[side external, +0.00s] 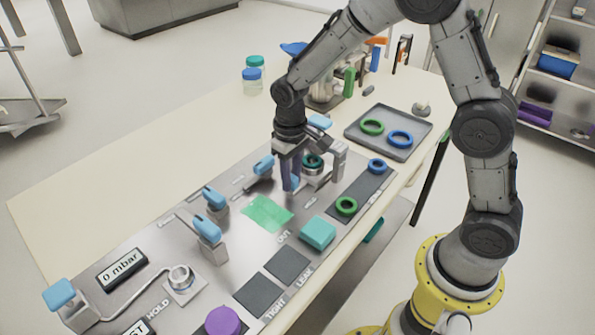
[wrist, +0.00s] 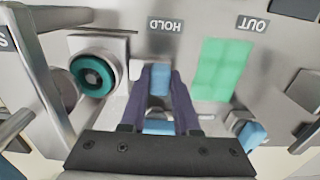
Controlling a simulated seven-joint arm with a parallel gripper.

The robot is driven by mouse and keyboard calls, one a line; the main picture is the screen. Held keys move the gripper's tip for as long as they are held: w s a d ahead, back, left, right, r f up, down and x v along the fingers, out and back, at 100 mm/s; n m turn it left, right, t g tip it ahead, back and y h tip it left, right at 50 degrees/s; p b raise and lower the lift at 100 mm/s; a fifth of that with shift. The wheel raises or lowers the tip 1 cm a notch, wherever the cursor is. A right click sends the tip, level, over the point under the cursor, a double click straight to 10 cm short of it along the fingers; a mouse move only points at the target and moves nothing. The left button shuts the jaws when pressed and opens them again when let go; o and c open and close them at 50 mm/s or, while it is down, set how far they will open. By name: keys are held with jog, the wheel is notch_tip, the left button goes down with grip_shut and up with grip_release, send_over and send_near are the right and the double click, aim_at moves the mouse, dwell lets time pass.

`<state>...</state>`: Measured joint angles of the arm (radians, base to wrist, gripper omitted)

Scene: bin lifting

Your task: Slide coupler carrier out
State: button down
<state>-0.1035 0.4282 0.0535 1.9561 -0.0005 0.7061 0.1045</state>
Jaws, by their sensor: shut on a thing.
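My gripper (side external: 289,184) points down at the steel panel, its two dark purple fingers shut on a blue handle (side external: 295,183). In the wrist view the gripper (wrist: 160,78) has the blue handle (wrist: 160,80) between its fingertips. Beside it is a metal carrier block holding a round coupler with a dark green ring (wrist: 92,75); the ring also shows in the side view (side external: 312,160), right of my fingers. The fingers partly hide how handle and block join. A green patch (side external: 268,213) lies flat on the panel, next to an OUT label in the wrist view (wrist: 222,70).
A metal post (side external: 339,160) stands right of the coupler. Blue-handled levers (side external: 208,227) rise to the left. A teal block (side external: 318,232) and a dark strip with green and blue rings (side external: 346,206) lie in front. A grey tray (side external: 405,149) sits behind right.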

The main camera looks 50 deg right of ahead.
jog(key=a, duration=1.1)
jog(key=shift+a+r, duration=0.1)
jog(key=shift+a, duration=0.05)
jog(key=c, duration=0.6)
grip_release()
jog(key=shift+c, duration=0.2)
notch_tip(320, 180, up, 14)
